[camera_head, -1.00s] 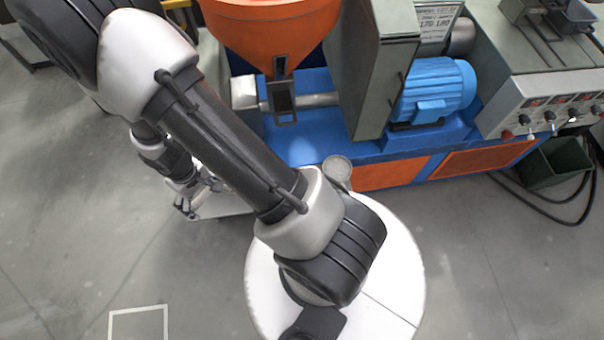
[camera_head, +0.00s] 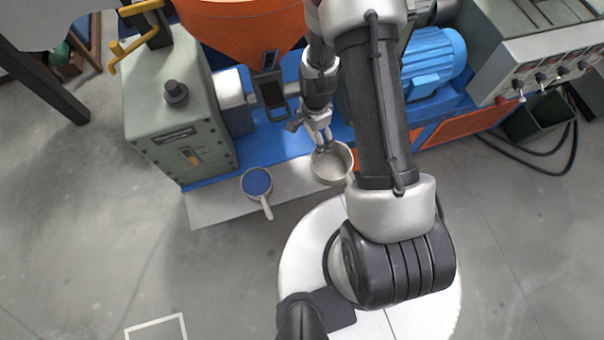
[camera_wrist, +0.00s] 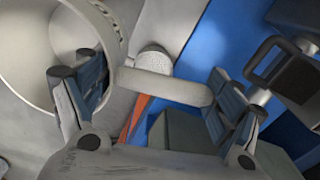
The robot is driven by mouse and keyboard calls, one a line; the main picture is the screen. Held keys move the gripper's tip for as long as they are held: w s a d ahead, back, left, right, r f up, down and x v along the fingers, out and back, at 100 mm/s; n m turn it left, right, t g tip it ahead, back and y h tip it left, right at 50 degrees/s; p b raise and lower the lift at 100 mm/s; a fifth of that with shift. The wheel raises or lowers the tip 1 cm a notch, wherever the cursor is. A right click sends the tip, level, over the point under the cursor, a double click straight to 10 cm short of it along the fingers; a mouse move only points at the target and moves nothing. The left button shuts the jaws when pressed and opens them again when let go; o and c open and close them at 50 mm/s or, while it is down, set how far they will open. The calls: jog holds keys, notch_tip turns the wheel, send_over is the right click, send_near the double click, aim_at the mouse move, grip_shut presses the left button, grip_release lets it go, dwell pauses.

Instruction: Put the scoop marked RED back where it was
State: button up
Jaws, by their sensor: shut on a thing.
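A pale grey, empty-looking scoop (camera_head: 333,170) hangs at my gripper (camera_head: 322,143), in front of the blue machine base. In the wrist view its round cup (camera_wrist: 28,60) is at the left. A pale handle (camera_wrist: 160,84) spans between my two fingers (camera_wrist: 158,98), which are closed on this scoop.
The orange hopper (camera_head: 240,25) and its spout stand behind my gripper. A grey-green machine housing (camera_head: 180,115) rises left of the shelf, and a blue motor (camera_head: 433,65) is at the right. The floor in front of the shelf is clear, with a white outlined square (camera_head: 157,328).

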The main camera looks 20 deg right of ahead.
jog(key=w+d+f+m, duration=0.1)
jog(key=d+f+m, duration=0.2)
jog(key=m, duration=0.7)
jog(key=w+d+f+m, duration=0.1)
jog(key=d+f+m, duration=0.2)
jog(key=m, duration=0.7)
notch_tip(320, 180, down, 20)
jog(key=b, duration=0.7)
jog(key=shift+r, duration=0.25)
jog(key=shift+f+b, duration=0.5)
jog(key=shift+b, duration=0.05)
jog(key=shift+f, duration=0.1)
jog(key=o, duration=1.6)
jog(key=shift+o, duration=0.2)
